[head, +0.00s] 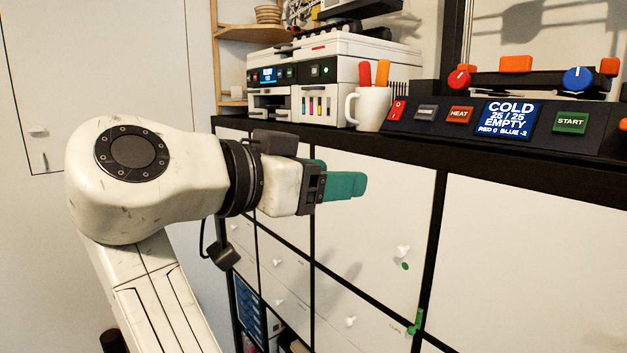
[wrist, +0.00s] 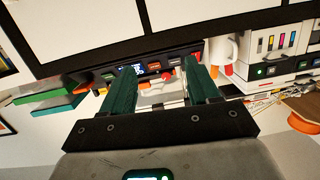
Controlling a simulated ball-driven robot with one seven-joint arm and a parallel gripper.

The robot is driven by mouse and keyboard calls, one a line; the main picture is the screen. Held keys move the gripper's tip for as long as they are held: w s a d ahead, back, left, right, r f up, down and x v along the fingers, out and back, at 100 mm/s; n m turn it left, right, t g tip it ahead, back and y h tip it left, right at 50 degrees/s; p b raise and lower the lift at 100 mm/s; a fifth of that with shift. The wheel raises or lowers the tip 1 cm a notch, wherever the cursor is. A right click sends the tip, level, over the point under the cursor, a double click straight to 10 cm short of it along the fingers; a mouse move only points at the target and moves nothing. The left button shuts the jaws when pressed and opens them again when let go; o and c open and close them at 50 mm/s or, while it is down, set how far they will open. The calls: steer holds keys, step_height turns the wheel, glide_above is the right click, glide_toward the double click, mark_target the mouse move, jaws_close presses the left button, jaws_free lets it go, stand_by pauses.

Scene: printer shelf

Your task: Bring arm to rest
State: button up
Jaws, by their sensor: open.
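My gripper (head: 345,184) has teal fingers and is held out to the right in the head view, in front of the white cabinet doors and below the shelf top. In the wrist view my gripper (wrist: 162,92) shows both fingers apart with nothing between them. It is open and empty. My white arm reaches up from the bottom left of the head view and bends at the large round joint.
A black-framed cabinet (head: 375,235) with white doors stands close behind my gripper. On top are a printer (head: 335,75), a white mug (head: 372,108) with red and orange handles, and a control panel (head: 510,120) reading COLD.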

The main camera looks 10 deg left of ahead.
steer(key=w+d+f+n+g+y, duration=0.1)
steer(key=d+f+g, duration=0.1)
steer(key=d+f, duration=0.5)
steer(key=w+d+f+n+g+y, duration=0.1)
steer(key=d+f+n, duration=0.15)
steer(key=f, duration=0.95)
steer(key=w+d+f+n+g+y, duration=0.1)
steer(key=d+f+g, duration=0.1)
steer(key=d+f, duration=0.5)
steer(key=s+d+f+g+y, duration=0.1)
steer(key=s+d+f, duration=0.2)
steer(key=f, duration=0.3)
steer(key=s+d+f+n+g, duration=0.1)
steer(key=s+d+f, duration=0.25)
steer(key=f, duration=0.35)
steer(key=s+d+f+g+y, duration=0.1)
steer(key=s+d+f, duration=0.25)
steer(key=f, duration=0.25)
steer(key=s+d+f+g+y, duration=0.1)
steer(key=s+d+f, duration=0.2)
steer(key=s, duration=0.5)
steer(key=s+d+f+n+g+y+b, duration=0.1)
steer(key=s+d+f, duration=0.2)
steer(key=s, duration=0.6)
steer(key=s+d+f+g+y, duration=0.2)
steer(key=s+d+f, duration=0.1)
steer(key=s+f, duration=0.4)
steer(key=shift+s, duration=0.75)
steer(key=shift+f, duration=0.1)
